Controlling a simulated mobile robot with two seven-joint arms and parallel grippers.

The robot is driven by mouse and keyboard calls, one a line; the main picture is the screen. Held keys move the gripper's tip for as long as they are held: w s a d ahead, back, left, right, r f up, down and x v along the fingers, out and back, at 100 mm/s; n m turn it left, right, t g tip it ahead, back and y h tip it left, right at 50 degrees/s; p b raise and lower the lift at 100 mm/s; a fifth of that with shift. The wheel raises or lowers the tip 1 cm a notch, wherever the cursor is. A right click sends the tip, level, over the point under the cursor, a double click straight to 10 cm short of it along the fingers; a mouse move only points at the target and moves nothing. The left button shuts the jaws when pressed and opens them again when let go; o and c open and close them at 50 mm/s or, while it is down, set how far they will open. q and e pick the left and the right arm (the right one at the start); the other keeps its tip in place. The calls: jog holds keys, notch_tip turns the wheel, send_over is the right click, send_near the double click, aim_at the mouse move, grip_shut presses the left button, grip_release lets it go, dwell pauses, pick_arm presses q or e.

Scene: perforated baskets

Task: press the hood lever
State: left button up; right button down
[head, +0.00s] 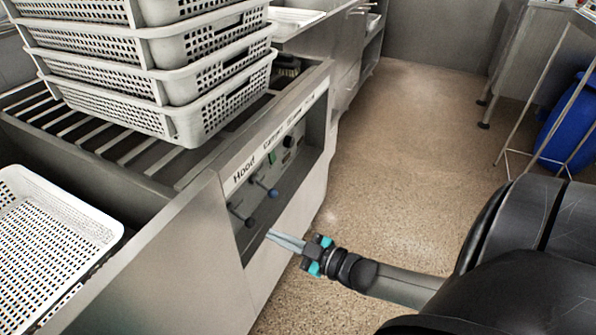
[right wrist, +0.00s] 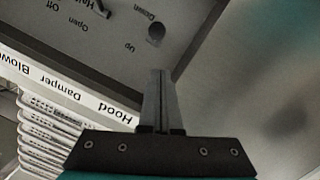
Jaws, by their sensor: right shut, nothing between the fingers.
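The hood lever (head: 249,222) is a short rod with a dark round knob on the panel below the "Hood" label. In the right wrist view, a dark round knob (right wrist: 156,33) shows by the "Up" and "Down" marks, near the upside-down "Hood" label. My right gripper (head: 270,235) is shut and empty, its tips just right of and slightly below the hood lever's knob in the head view. In the right wrist view the shut fingers (right wrist: 158,75) point toward the knob, with a visible gap. My left gripper is not in view.
Stacked white perforated baskets (head: 160,85) stand on the slatted rack above. Another white basket (head: 40,250) is at lower left. The speckled floor (head: 430,125) is clear.

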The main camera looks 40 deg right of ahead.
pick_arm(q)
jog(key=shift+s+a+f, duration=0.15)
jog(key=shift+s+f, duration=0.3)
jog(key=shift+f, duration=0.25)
pick_arm(e)
jog(key=s, duration=0.1)
jog(key=s+d+f, duration=0.1)
jog(key=s, duration=0.2)
jog(key=shift+s+d+f, duration=0.15)
jog(key=shift+s+f, duration=0.15)
jog(key=shift+f, duration=0.05)
